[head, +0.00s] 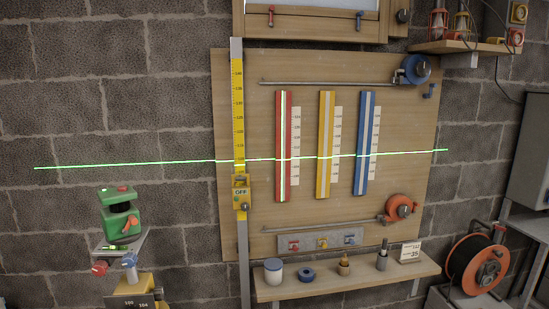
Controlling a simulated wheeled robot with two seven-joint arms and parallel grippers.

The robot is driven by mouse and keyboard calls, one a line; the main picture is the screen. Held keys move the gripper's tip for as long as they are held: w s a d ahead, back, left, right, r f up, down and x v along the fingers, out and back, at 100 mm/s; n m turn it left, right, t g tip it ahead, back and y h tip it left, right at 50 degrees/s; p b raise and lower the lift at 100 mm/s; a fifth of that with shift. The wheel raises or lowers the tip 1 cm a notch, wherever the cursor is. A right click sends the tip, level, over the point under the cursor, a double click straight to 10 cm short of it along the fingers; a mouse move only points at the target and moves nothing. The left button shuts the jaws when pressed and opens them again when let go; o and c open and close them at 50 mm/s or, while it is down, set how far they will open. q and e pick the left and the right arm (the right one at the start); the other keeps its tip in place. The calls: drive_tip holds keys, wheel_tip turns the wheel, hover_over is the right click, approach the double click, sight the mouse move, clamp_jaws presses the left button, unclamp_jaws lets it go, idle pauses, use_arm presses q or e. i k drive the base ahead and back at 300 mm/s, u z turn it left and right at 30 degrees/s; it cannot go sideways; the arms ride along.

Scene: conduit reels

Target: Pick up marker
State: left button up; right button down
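A slim, dark grey upright object (382,258) stands on the wooden shelf (350,281) below the board. It looks like the marker, with a thinner top end, but it is too small to be sure. A small white card (410,252) with dark print stands just right of it. Neither of my grippers is in the head view.
Also on the shelf are a white jar (273,273), a blue ring (307,274) and a small brass-coloured piece (344,265). A green laser device (120,218) stands at left. A yellow measuring staff (239,120) rises beside the board. An orange cable reel (477,266) stands at right.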

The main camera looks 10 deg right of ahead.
sight(385, 240)
drive_tip(key=k, duration=0.5)
drive_tip(key=z, duration=0.8)
drive_tip(key=i, duration=1.25)
drive_tip(key=z, duration=0.25)
